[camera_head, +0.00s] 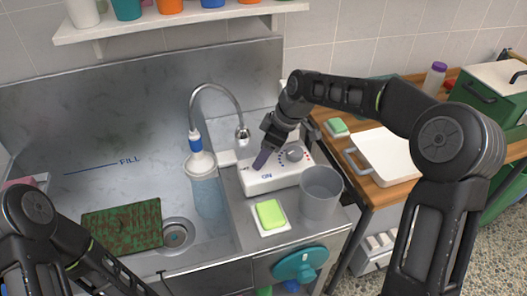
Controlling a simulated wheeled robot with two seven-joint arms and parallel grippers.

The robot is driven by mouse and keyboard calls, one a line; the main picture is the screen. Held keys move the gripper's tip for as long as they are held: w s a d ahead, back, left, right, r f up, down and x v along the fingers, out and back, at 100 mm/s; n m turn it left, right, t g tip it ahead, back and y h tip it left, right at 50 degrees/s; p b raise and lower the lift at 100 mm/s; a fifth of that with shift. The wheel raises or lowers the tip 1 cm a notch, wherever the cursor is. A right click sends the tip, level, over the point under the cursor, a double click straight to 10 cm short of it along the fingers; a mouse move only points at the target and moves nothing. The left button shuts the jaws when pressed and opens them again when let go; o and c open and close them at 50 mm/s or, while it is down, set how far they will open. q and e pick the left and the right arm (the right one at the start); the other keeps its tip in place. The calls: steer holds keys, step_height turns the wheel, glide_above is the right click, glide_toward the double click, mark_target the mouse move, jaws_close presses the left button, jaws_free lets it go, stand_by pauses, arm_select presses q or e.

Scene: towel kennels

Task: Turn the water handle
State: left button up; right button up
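The water handle (262,158) is a purple-grey lever on a white control box (270,184) marked ON, with a round knob (294,154) and small red and blue dots beside it. My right gripper (269,142) is at the lever's upper end. It touches or nearly touches it; whether its fingers are closed around the lever cannot be made out. The curved metal faucet (218,87) rises behind the box, to its left. My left arm shows at the lower left, and its gripper is out of frame.
A bottle (207,190) stands in the sink basin near a green-brown mat (122,226). A grey cup (320,193) and a green sponge (270,213) are in front of the box. A white tray (386,153) lies on the wooden counter at right.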

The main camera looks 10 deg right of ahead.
steer(key=shift+n, duration=0.5)
steer(key=o, duration=1.4)
steer(key=shift+c, duration=0.2)
steer(key=b+v, duration=0.1)
steer(key=v, duration=0.6)
steer(key=shift+d+r, duration=0.15)
steer(key=shift+r, duration=0.25)
